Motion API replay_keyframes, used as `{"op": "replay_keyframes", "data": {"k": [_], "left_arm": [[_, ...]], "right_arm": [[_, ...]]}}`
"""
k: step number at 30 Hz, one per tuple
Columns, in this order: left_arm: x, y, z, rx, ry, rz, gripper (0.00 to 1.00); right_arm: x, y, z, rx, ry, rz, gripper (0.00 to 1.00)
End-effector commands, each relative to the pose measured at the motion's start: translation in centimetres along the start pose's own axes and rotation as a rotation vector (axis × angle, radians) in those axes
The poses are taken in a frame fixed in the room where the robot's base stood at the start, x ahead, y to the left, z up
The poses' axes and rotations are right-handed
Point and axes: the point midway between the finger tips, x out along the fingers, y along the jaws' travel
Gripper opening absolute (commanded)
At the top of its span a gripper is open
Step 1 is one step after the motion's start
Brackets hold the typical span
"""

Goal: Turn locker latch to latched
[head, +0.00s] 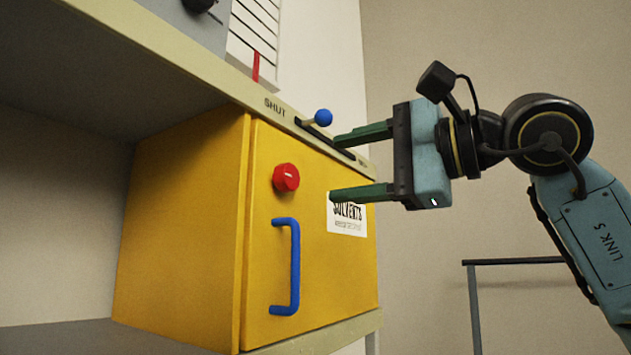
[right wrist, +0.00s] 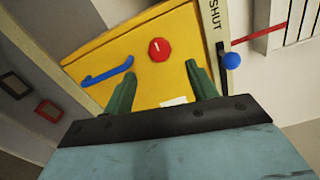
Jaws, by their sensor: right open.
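The yellow locker (head: 185,215) stands on a shelf, and its door (head: 335,265) looks closed. A round red knob (head: 286,178), which appears to be the latch, sits on the door above the blue handle (head: 293,265). The knob also shows in the right wrist view (right wrist: 159,49), with a small pale mark on its face. My right gripper (head: 334,168) is open and empty, its green fingers pointing at the door, to the right of the knob in the head view. In the right wrist view the knob lies beyond and between the fingertips (right wrist: 160,72), apart from them. My left gripper is not in view.
A slider with a blue ball (head: 323,117) sits in a slot on the ledge above the door, beside the word SHUT, close to the upper finger. A white label (head: 347,222) reads SOLVENTS. A grey rail (head: 512,262) stands at right.

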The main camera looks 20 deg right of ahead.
Motion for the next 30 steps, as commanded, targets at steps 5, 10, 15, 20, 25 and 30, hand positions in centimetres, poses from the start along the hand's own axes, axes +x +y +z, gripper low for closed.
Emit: {"op": "replay_keyframes", "data": {"k": [5, 10, 15, 20, 25, 30], "left_arm": [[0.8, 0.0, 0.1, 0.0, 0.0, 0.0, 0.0], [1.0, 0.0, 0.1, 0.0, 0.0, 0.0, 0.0], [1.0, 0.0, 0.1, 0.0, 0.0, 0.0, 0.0], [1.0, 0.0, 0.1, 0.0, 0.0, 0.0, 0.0], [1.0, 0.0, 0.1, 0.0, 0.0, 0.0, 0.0], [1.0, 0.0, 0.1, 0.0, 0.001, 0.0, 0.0]], "right_arm": [[-3.5, 0.1, 0.0, -0.002, 0.002, -0.002, 0.57], [-5.2, 0.0, 0.0, -0.001, 0.0, 0.0, 0.57], [-5.6, 0.0, 0.0, -0.002, 0.0, 0.001, 0.57], [-5.6, 0.0, 0.1, -0.002, -0.001, 0.001, 0.57], [-5.6, 0.0, 0.0, -0.001, -0.001, 0.001, 0.57], [-5.6, 0.0, 0.1, -0.001, -0.001, 0.0, 0.57]]}}
